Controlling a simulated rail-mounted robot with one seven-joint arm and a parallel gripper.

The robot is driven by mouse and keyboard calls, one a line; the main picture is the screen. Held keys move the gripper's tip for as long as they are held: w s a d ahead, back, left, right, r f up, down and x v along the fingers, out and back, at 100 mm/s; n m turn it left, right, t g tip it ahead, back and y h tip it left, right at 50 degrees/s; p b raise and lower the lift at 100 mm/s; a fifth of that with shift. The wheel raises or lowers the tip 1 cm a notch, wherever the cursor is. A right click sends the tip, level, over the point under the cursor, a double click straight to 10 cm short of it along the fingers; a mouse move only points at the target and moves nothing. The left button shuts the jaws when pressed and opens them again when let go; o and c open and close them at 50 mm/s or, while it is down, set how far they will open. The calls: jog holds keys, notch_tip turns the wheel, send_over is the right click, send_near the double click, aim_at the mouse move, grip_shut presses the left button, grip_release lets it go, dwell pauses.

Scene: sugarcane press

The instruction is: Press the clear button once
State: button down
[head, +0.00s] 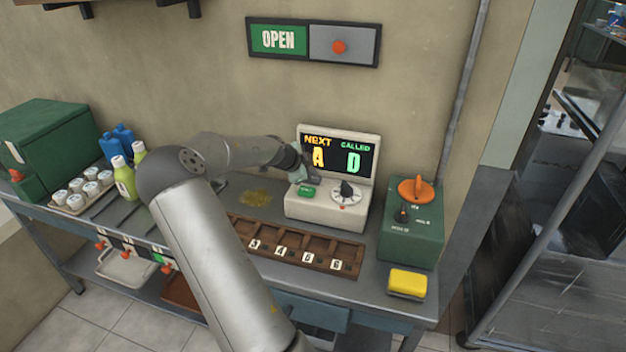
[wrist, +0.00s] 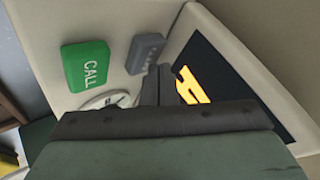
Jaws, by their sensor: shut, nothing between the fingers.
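A cream console (head: 318,207) stands on the bench against the wall. Its screen (head: 340,157) reads NEXT A and CALLED D. A green CALL button (wrist: 87,66) is on its face; it also shows in the head view (head: 306,190). A grey button (wrist: 146,50) sits beside it, with lettering too blurred to read; in the head view my gripper seems to cover it. My gripper (head: 310,177) is shut and empty at the console. In the wrist view its fingertips (wrist: 159,72) are close to the grey button; I cannot tell whether they touch.
A dial (head: 346,194) is right of the green button on the console. A wooden tray (head: 300,252) with numbered slots lies in front. A green box with an orange knob (head: 412,225) and a yellow block (head: 407,282) are at right. Bottles and cups stand left.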

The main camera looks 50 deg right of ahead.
jog(key=shift+f+b, duration=0.55)
jog(key=shift+b, duration=0.1)
dwell(0.6)
jog(key=shift+r, duration=0.95)
jog(key=shift+r, duration=0.1)
jog(key=shift+r+p, duration=1.15)
jog(key=shift+r, duration=1.3)
